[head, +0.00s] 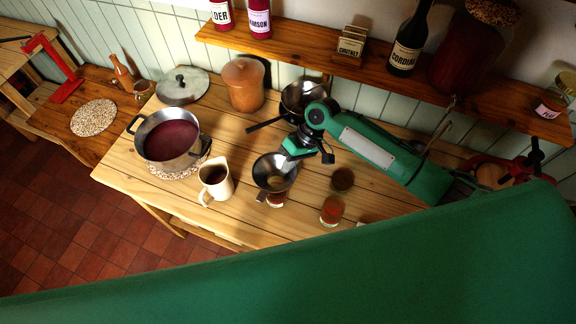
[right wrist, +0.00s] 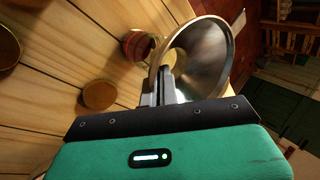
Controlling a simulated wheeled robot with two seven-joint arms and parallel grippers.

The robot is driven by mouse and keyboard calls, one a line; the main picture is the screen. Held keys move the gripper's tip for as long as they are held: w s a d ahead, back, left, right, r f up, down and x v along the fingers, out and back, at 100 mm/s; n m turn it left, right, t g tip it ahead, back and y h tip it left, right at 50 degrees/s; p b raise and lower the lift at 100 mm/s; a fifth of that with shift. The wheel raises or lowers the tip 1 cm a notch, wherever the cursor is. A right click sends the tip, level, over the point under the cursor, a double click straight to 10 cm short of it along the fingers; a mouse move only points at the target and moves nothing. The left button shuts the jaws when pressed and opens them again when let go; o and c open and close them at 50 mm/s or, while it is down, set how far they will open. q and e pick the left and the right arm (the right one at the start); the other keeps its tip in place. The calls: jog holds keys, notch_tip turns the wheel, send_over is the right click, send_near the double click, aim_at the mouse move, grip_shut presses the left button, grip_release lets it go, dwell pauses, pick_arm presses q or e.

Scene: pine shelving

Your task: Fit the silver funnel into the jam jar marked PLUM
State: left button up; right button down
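The silver funnel (head: 274,168) is over the table's front part, wide mouth up; it fills the upper middle of the right wrist view (right wrist: 212,50). My right gripper (head: 287,163) is at its rim, and its fingers (right wrist: 165,85) look shut on the funnel's wall. A small glass jar (head: 276,200) with red contents shows below the funnel; a red-banded jar shows beside it in the wrist view (right wrist: 138,45). The funnel's spout is hidden, so I cannot tell whether it is inside a jar. Other jars stand to the right (head: 332,211), (head: 343,180). My left gripper is out of view.
A cream jug (head: 215,183) stands just left of the funnel. A pot of dark red jam (head: 168,136) is further left. A dark pan (head: 299,98) and a clay crock (head: 244,84) are behind. A bottle shelf (head: 300,43) runs above the table (head: 125,175).

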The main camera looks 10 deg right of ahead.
jog(key=shift+p, duration=0.75)
dwell(0.6)
jog(key=shift+f+b, duration=0.75)
jog(key=shift+f, duration=1)
jog(key=c, duration=1.6)
grip_release()
jog(key=shift+r, duration=0.1)
jog(key=p+v, duration=0.3)
jog(key=v, duration=1)
jog(key=shift+d+r+p, duration=0.25)
jog(key=shift+p, duration=0.15)
